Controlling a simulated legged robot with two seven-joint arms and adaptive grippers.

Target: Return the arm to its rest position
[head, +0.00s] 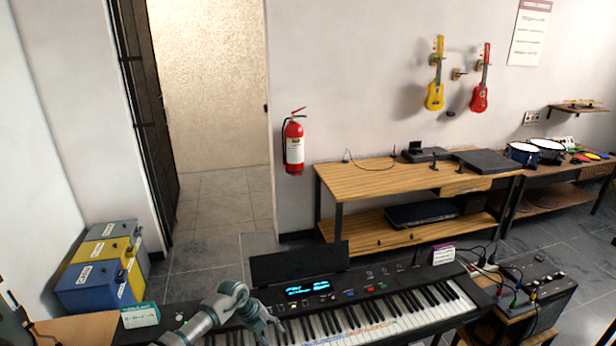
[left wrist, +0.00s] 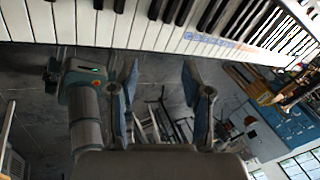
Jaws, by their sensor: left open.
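My left gripper (head: 262,318) is over the left part of the black keyboard (head: 392,291) in the head view. In the left wrist view its two blue-grey fingers (left wrist: 160,98) stand apart with nothing between them. The keyboard's white and black keys (left wrist: 130,22) run across the top of that view, beyond the fingertips. I cannot tell whether the fingers touch the keys. My grey left arm comes in from the bottom left in the head view. My right gripper is not in view.
A small labelled box (head: 140,315) stands left of the keyboard, and a purple-and-white one (head: 443,254) behind it. A cabled black unit (head: 535,290) is at right. Blue, yellow and grey bins (head: 95,290) stand at left. A wooden bench (head: 370,181) is behind, with floor (head: 215,262) clear before the doorway.

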